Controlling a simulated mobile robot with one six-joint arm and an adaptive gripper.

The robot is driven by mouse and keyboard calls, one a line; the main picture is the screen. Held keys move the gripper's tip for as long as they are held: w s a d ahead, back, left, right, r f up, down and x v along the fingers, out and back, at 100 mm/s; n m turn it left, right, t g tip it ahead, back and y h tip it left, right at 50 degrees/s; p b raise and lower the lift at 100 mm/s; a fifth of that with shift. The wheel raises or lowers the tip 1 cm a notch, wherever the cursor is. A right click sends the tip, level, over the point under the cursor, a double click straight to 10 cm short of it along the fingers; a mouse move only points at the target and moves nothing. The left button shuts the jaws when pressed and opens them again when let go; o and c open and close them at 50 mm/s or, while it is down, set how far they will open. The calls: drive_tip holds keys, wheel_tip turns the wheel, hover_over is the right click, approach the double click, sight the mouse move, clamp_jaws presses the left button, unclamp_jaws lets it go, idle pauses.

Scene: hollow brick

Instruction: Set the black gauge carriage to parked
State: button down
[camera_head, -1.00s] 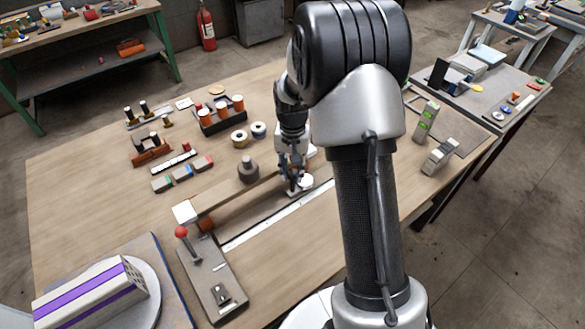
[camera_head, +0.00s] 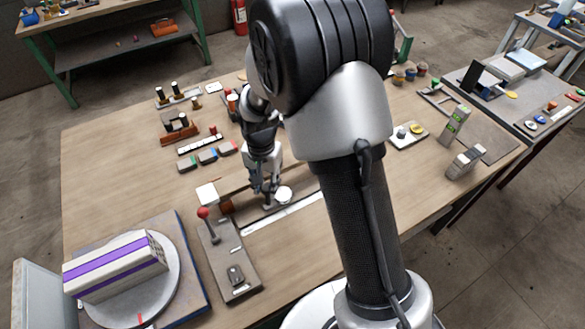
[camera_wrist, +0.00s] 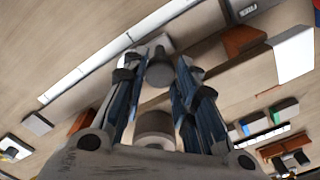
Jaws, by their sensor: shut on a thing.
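The gauge carriage (camera_head: 283,195) shows a pale round disc and sits on the long rail beside a white scale strip (camera_head: 285,213). My gripper (camera_head: 265,198) points down at the carriage, near the rail's left end. In the wrist view my gripper (camera_wrist: 158,75) is shut on the carriage's dark grey knob (camera_wrist: 160,72), between the two fingertips. The carriage body is mostly hidden by the fingers. A brown end block (camera_head: 226,207) stands a short way left of the carriage; it also shows in the wrist view (camera_wrist: 241,40).
A white block (camera_head: 207,194) stands by the rail's end. A plate with a red-knobbed lever (camera_head: 204,213) lies in front of it. A grey cylinder (camera_wrist: 155,124) stands close to my gripper. Coloured blocks (camera_head: 208,156) lie behind. A turntable (camera_head: 170,290) holds a purple-striped box.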

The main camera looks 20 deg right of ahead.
drive_tip(key=s+a, duration=0.1)
drive_tip(key=a, duration=0.7)
drive_tip(key=shift+s+a+p, duration=0.3)
drive_tip(key=shift+p, duration=0.1)
drive_tip(key=c, duration=1.4)
unclamp_jaws()
drive_tip(key=shift+a, duration=0.2)
drive_tip(key=shift+o, duration=0.6)
drive_tip(key=shift+d, duration=0.1)
wheel_tip(320, 180, up, 12)
